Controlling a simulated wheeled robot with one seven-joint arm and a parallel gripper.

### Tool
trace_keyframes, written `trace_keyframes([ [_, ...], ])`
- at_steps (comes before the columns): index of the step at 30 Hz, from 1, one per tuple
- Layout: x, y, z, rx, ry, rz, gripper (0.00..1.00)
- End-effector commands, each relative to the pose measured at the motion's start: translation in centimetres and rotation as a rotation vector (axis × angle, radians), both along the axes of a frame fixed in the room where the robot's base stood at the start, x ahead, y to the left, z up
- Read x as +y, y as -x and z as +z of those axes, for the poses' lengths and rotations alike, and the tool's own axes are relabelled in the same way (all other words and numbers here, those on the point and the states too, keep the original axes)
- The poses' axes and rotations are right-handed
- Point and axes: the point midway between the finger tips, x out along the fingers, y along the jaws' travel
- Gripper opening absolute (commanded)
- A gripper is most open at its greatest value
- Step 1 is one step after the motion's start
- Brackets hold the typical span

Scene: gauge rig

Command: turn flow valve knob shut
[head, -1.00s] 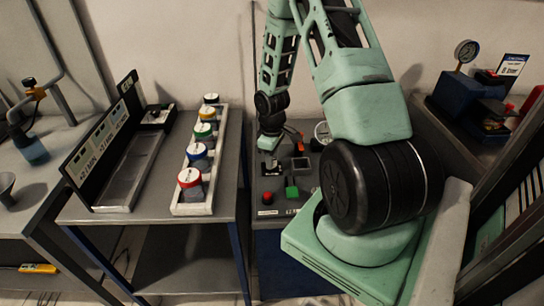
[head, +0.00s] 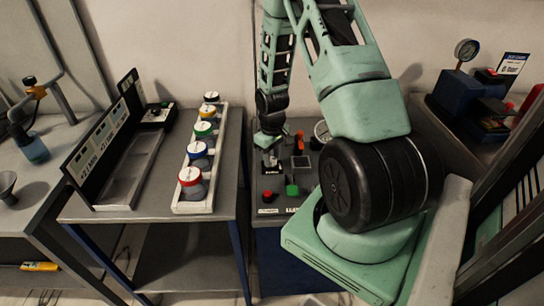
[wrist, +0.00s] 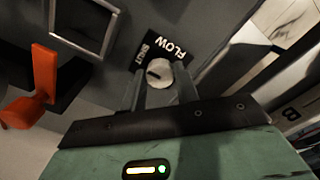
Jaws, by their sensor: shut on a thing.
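The flow valve knob (wrist: 170,74) is a pale round knob with a dark slot-like mark on its face, seen in the wrist view. Beside it a black label (wrist: 165,48) reads FLOW and SHUT. My gripper (wrist: 163,84) is shut on the knob, with one finger on each side. In the head view my gripper (head: 269,158) reaches down to the rear left of the grey control panel (head: 268,187). The knob is too small and covered to make out there.
An orange lever (wrist: 44,75) and a framed dark window (wrist: 85,20) lie near the knob. A red button (head: 267,196) and green block (head: 292,190) sit toward the panel's front. A rack (head: 193,208) of coloured-lid jars stands left.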

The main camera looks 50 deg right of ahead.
Motion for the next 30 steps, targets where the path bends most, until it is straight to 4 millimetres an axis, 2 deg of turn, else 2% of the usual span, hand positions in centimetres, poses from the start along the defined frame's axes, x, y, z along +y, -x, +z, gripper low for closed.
trace_keyframes([
  [5, 0.0, -0.2, 0.1, -0.005, 0.001, 0.0, 0.08],
  [6, 0.0, -0.2, 0.1, -0.005, 0.001, 0.0, 0.42],
  [7, 0.0, -0.2, 0.1, -0.005, 0.001, 0.0, 0.5],
  [8, 0.0, -0.2, 0.0, -0.005, 0.001, 0.0, 0.52],
  [16, 0.0, -0.1, 0.1, -0.002, 0.0, 0.0, 0.52],
  [20, 0.0, -0.1, 0.9, -0.003, 0.001, 0.0, 0.52],
  [23, -0.1, -0.1, 2.3, -0.005, 0.002, 0.0, 0.52],
  [30, -0.1, -0.2, 7.8, -0.008, 0.005, -0.001, 0.52],
])
